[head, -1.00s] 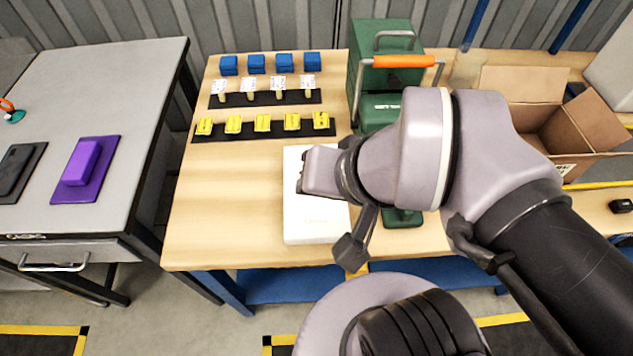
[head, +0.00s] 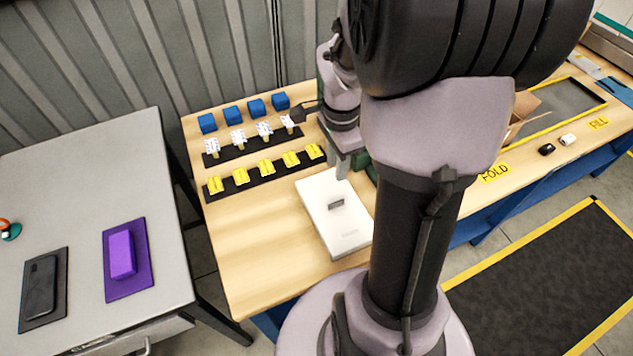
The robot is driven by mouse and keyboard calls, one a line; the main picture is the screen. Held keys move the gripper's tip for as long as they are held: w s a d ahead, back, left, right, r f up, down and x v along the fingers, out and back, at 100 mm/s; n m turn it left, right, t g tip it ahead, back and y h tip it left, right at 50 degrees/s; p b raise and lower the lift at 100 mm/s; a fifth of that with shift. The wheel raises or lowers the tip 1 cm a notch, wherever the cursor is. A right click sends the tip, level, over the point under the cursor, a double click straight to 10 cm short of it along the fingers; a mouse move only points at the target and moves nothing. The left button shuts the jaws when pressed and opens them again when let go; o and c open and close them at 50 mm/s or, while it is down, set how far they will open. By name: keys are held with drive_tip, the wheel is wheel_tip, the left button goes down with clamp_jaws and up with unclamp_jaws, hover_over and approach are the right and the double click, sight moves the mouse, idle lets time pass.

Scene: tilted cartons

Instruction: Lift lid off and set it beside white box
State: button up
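The white box (head: 345,232) lies flat on the wooden bench, left of my arm. I cannot make out a seam between lid and box. My gripper (head: 341,168) points down at the far end of the white box, partly in front of it. Whether it touches the box is unclear. The fingers are small and partly covered by my wrist, so their opening does not show. Nothing is visibly held.
Yellow pieces (head: 265,168) and white-tagged pieces (head: 238,139) stand on dark strips behind the box, with blue blocks (head: 256,108) beyond. A green machine (head: 367,172) is mostly hidden by my arm. Bare wood (head: 262,250) lies left of the box. A purple block (head: 122,254) sits on the grey table.

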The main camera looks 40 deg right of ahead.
drive_tip(key=b, duration=0.4)
hover_over(337, 202)
drive_tip(key=f, duration=1)
drive_tip(key=shift+w+a+f, duration=0.15)
drive_tip(key=shift+w+a, duration=0.05)
drive_tip(key=shift+a, duration=0.2)
drive_tip(key=f+b, duration=0.2)
drive_tip(key=f, duration=0.1)
drive_tip(key=f+b, duration=0.1)
drive_tip(key=f, duration=0.1)
drive_tip(key=shift+s+d+f, duration=0.15)
drive_tip(key=shift+s+d, duration=0.05)
drive_tip(key=shift+d, duration=0.2)
clamp_jaws()
